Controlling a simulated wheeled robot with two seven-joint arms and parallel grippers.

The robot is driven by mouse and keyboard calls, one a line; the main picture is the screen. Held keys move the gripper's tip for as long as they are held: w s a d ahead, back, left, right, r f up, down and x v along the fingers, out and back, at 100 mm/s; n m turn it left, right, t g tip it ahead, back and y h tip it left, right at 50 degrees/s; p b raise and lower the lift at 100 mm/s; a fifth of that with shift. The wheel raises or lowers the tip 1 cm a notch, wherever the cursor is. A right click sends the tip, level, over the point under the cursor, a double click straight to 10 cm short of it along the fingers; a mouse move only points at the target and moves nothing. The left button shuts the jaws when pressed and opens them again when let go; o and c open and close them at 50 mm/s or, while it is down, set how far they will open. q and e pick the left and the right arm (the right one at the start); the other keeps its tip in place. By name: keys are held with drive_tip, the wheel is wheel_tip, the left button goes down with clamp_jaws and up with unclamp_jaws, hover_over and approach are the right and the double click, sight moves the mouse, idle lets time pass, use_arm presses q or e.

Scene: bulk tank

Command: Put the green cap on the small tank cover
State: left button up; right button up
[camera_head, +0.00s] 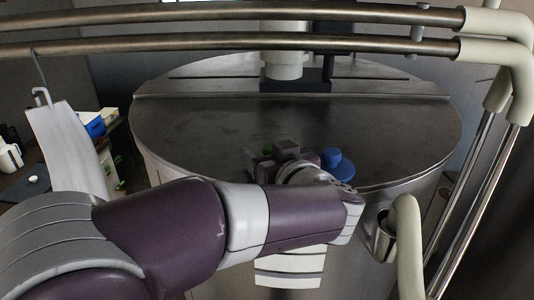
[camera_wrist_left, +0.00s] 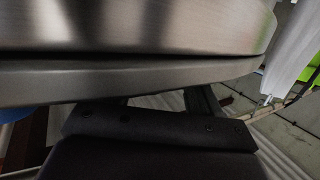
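My left arm reaches across the head view from the left, and its gripper (camera_head: 285,149) is over the front edge of the tank top (camera_head: 220,125). A blue round piece with a raised knob (camera_head: 336,161) is just right of the gripper, near the tank's front rim. I cannot make out a separate small tank cover. My right gripper is not in view.
Two metal rails (camera_head: 230,43) cross above the tank. A cream curved tube (camera_head: 408,230) stands at the front right. A white cloth (camera_head: 65,145) hangs at the left, near a side table (camera_head: 25,180) with small items. The middle of the tank top is clear.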

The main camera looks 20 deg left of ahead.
use_arm(q)
drive_tip(key=shift+s, duration=0.15)
drive_tip(key=shift+r, duration=0.25)
drive_tip(key=b+v, duration=0.4)
drive_tip(key=v, duration=0.8)
drive_tip(key=shift+b, duration=0.4)
